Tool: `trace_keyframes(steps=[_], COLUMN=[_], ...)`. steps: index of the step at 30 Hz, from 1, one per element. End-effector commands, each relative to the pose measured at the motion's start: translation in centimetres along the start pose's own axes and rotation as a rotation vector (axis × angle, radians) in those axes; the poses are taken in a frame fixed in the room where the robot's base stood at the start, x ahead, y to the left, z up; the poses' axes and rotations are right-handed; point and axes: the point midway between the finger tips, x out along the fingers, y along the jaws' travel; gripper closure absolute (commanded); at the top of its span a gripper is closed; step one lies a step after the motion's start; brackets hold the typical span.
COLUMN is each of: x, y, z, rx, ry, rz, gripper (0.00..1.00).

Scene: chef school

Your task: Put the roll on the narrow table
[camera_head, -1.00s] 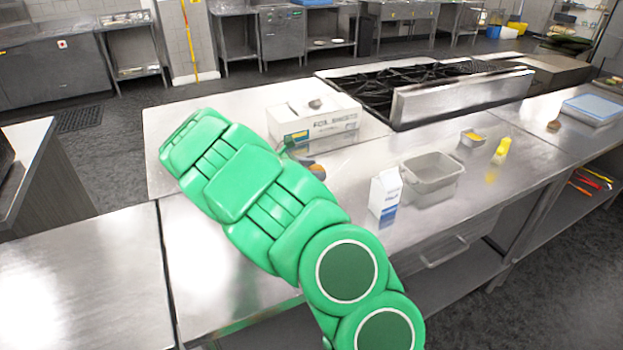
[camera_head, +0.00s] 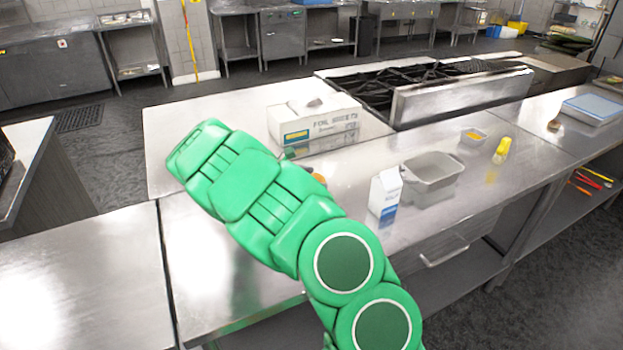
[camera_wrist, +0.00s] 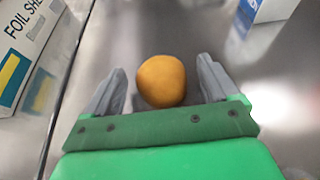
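A smooth, round orange-brown thing (camera_wrist: 161,81), which looks like the roll, lies on the steel counter in the wrist view. My gripper (camera_wrist: 162,67) is open, with one grey finger on each side of it and a gap to each finger. I cannot tell how high the fingers are above the counter. In the head view only a small orange edge of the roll (camera_head: 320,178) shows beside my green arm, which hides most of my gripper. Which surface is the narrow table I cannot tell; a separate narrow dark-sided counter (camera_head: 38,150) stands at the left.
A foil box (camera_head: 335,125) with a small brownish thing on top stands behind the roll. A milk carton (camera_head: 384,194), a grey tub (camera_head: 432,185) and a yellow bottle (camera_head: 502,151) stand to the right. A stove (camera_head: 460,97) is behind. The front-left counter (camera_head: 80,270) is bare.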

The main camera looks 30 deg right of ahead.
Motion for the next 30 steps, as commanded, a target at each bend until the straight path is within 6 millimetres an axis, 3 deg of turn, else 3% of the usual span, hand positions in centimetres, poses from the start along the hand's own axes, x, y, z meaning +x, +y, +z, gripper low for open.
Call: trace_keyframes(steps=[11, 30], x=[-0.3, -10.5], y=[0.0, 0.1], z=[0.3, 0.2], rx=[0.000, 0.000], ry=[0.000, 0.001], rz=[0.001, 0.002], gripper=[0.12, 0.12])
